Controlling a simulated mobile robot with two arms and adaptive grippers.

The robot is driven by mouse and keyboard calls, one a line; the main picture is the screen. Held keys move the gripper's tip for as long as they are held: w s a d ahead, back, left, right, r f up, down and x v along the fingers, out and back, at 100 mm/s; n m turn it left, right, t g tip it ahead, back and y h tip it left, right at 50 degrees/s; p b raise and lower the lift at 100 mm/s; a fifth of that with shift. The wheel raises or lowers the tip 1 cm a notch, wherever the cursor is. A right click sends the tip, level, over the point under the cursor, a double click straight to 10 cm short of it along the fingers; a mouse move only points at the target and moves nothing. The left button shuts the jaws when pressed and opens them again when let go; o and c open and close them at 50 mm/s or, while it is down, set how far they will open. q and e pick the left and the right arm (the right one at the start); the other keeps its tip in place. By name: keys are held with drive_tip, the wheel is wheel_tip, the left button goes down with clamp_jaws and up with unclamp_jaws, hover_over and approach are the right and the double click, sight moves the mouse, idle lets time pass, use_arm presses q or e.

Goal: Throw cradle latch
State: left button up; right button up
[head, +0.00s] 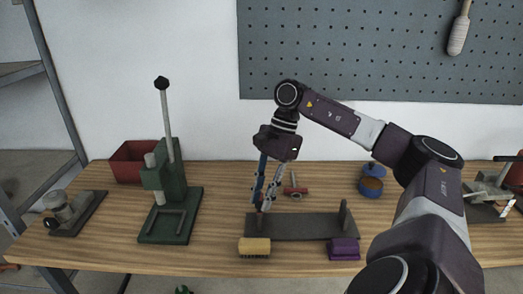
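A dark grey cradle (308,228) lies along the front middle of the wooden bench, with a short upright at its right end. My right gripper (263,203) points down at the cradle's left end. Its fingertips are close together there and cover most of that end. A small reddish bit shows beside the fingertips. I cannot make out a latch, or whether the fingers touch or grip anything. My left gripper is not in view.
On the wooden bench (220,218), a yellow-tan brush (254,247) and a purple block (343,249) sit before the cradle. A red-handled tool (296,190) and blue-lidded tin (372,182) lie behind. A green lever press (172,190) and red bin (130,164) stand left.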

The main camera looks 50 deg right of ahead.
drive_tip(key=shift+o, duration=1.3)
drive_tip(key=shift+d+r, duration=0.1)
drive_tip(key=shift+r, duration=0.05)
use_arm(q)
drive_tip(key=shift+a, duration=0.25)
use_arm(e)
drive_tip(key=v, duration=0.7)
drive_tip(key=shift+r, duration=0.1)
